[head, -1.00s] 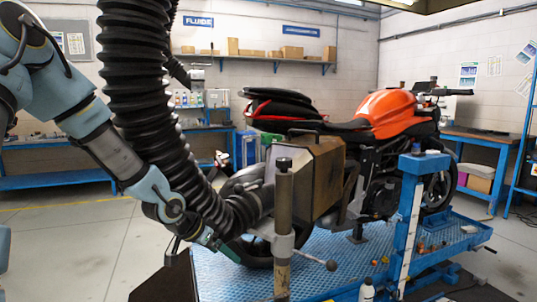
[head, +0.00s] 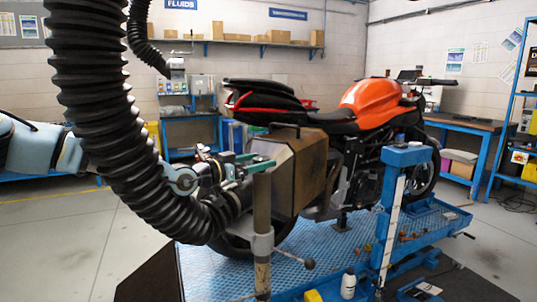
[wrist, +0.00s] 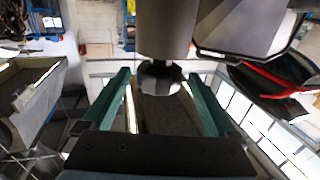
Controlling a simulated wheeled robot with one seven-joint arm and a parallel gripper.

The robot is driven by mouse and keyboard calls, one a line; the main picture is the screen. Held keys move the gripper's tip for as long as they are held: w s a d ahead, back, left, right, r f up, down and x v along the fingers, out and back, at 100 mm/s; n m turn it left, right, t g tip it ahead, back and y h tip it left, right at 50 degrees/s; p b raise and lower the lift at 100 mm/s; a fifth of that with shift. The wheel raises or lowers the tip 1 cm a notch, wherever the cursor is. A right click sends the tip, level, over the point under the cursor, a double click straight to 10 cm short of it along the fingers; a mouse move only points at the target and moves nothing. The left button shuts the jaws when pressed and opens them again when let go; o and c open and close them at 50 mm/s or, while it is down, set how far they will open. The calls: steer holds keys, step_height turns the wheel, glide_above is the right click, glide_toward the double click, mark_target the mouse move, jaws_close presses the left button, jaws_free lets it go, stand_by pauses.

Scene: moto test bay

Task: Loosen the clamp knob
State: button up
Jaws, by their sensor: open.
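The clamp knob (wrist: 160,78) is dark and faceted and sits at the end of a grey round post (wrist: 165,30) in the wrist view. In the head view the upright post (head: 262,205) stands in front of the brown hood, and my gripper hides the knob at its top. My gripper (wrist: 157,76) has two green fingers, open, one on each side of the knob. A gap shows between each finger and the knob. In the head view my gripper (head: 258,161) is level with the post top, reaching in from the left.
A thick black corrugated hose (head: 95,110) hangs close by my arm and runs to the brown hood (head: 300,172). A collar (head: 261,243) with a ball-ended lever (head: 309,264) is lower on the post. An orange motorcycle (head: 368,97) stands on the blue lift (head: 345,258) behind.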

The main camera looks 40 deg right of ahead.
steer(key=shift+s+d+p, duration=0.15)
steer(key=shift+d+p, duration=0.15)
steer(key=shift+d, duration=0.75)
steer(key=shift+s+d+p, duration=0.1)
steer(key=shift+d+p, duration=0.15)
steer(key=shift+d, duration=0.75)
steer(key=shift+c, duration=0.2)
steer(key=c, duration=1.3)
